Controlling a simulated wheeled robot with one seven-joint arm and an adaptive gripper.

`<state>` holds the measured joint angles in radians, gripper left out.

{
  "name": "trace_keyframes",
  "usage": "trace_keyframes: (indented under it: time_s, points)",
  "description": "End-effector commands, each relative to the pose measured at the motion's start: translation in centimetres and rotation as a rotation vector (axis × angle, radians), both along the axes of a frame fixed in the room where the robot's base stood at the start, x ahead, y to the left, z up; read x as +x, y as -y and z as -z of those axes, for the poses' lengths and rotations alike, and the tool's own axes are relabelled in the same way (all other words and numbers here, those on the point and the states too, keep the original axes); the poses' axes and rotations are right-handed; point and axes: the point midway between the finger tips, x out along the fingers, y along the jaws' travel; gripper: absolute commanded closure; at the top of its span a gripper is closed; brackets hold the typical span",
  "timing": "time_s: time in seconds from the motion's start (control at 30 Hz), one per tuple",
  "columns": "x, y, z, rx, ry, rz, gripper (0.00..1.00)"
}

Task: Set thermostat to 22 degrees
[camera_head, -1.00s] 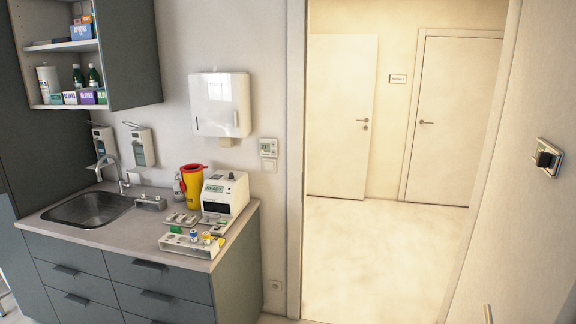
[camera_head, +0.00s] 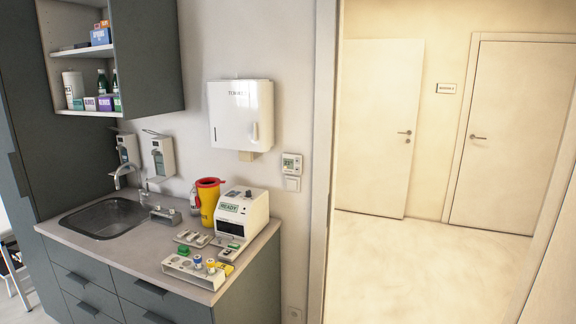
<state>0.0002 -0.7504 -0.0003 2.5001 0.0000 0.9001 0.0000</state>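The thermostat (camera_head: 291,164) is a small white wall unit with a grey display. It is on the wall between the white dispenser and the door frame, above the right end of the counter. Its digits are too small to read. A plain white plate (camera_head: 292,184), perhaps a switch, sits just below it. My gripper is not in view.
The counter (camera_head: 130,248) below holds a sink (camera_head: 104,218), a yellow bin with a red top (camera_head: 207,203), a white device marked READY (camera_head: 243,212) and a rack (camera_head: 196,272). A white dispenser (camera_head: 240,116) hangs left of the thermostat. The open doorway (camera_head: 400,250) is on the right.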

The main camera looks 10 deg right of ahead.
Motion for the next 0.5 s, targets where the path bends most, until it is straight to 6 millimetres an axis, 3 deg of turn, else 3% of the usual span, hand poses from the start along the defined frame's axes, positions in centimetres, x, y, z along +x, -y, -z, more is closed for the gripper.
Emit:
trace_keyframes:
  time_s: [0.5]
  points:
    - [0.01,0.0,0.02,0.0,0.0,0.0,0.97]
